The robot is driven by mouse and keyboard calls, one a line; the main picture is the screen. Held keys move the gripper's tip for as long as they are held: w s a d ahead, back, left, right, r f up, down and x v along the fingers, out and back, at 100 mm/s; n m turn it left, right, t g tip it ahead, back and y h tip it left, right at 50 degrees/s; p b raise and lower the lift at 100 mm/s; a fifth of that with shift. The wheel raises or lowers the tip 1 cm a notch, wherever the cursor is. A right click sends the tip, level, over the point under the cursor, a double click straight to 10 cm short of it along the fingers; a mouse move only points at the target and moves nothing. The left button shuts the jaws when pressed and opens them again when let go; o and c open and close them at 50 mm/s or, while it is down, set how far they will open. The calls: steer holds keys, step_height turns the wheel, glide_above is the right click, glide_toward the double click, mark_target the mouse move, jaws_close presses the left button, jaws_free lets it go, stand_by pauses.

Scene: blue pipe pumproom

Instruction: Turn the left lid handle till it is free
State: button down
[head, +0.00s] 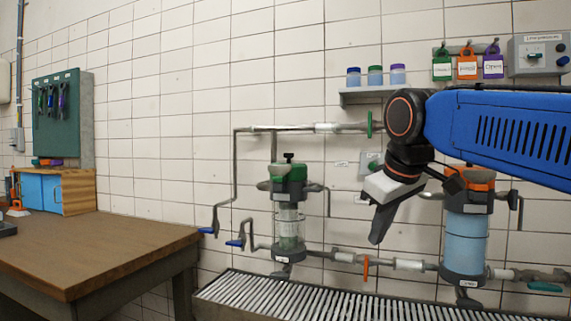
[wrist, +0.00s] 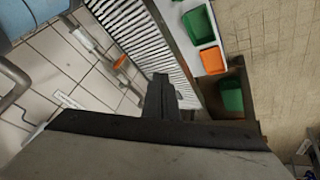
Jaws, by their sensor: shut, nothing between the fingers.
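The left filter housing (head: 289,222) has a green lid (head: 289,173) with a black knob on top, and a clear lower bowl. A grey bent handle (head: 328,201) hangs at its lid's right side; a grey part (head: 263,186) juts out at the left. The right filter housing (head: 466,236) has an orange lid (head: 474,178), a blue bowl and a grey bent handle (head: 518,208) at its right. My arm partly covers this lid's left side. My gripper (head: 376,238) points down between the two housings, shut and empty, apart from both. Its fingers (wrist: 161,92) also show in the wrist view.
A slatted drain grate (head: 350,300) runs below the housings. Pipes with an orange valve lever (head: 366,268) link them low down. Blue-tipped levers (head: 235,242) stick out at left. A wooden workbench (head: 90,250) stands at far left. Green and orange bins (wrist: 209,60) show in the wrist view.

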steer(key=w+a+r+n+t+y, duration=0.1)
steer(key=w+a+r+n, duration=0.3)
steer(key=a+r, duration=0.55)
steer(key=w+a+r+n+y, duration=0.15)
steer(key=w+a+r, duration=0.35)
steer(key=a+r, duration=0.5)
glide_toward(279, 171)
steer(key=shift+n+h, duration=0.35)
steer(key=shift+h, duration=0.1)
steer(key=shift+s+f+x, duration=0.1)
steer(key=shift+s+x, duration=0.05)
steer(key=shift+x, duration=0.75)
steer(key=shift+s+f+x, duration=0.15)
steer(key=shift+x, duration=0.75)
steer(key=shift+s+f+x, duration=0.1)
steer(key=shift+s+x, duration=0.05)
steer(key=shift+x, duration=0.75)
